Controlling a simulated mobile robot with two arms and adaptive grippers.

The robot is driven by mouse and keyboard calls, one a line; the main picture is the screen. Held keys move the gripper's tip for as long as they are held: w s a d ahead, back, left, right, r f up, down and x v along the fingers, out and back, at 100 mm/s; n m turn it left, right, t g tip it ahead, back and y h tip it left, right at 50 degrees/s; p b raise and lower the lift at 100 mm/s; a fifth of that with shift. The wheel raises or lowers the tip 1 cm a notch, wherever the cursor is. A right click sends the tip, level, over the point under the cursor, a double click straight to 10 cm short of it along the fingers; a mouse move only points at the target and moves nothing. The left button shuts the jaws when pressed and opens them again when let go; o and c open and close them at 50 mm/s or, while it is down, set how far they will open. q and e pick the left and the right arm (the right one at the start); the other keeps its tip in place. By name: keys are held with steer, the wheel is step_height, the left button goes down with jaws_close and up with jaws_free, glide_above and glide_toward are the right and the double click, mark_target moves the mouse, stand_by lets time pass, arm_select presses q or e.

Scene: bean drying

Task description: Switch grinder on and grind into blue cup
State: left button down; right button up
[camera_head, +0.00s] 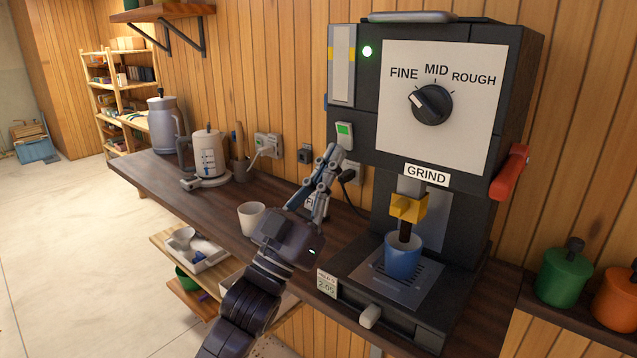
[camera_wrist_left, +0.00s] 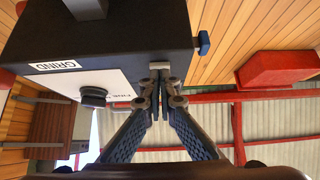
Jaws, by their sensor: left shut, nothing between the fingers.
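The dial (camera_head: 432,104) points up-left, toward FINE. The blue cup (camera_head: 403,262) stands upright on the grate under the yellow spout (camera_head: 408,208). My left gripper (camera_head: 334,152) is shut and empty, its tips just below the switch; contact is unclear. In the left wrist view its closed fingers (camera_wrist_left: 160,80) point at the grinder's edge. My right gripper is out of view.
A white cup (camera_head: 251,217) stands behind my left gripper. A kettle (camera_head: 207,158) and a jug (camera_head: 165,122) are farther left. A red lever (camera_head: 510,172) sticks out on the grinder's right. Green (camera_head: 563,275) and orange (camera_head: 617,300) canisters stand at right.

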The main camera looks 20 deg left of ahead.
arm_select(q)
steer(key=v, duration=1.1)
steer(key=shift+f, duration=0.35)
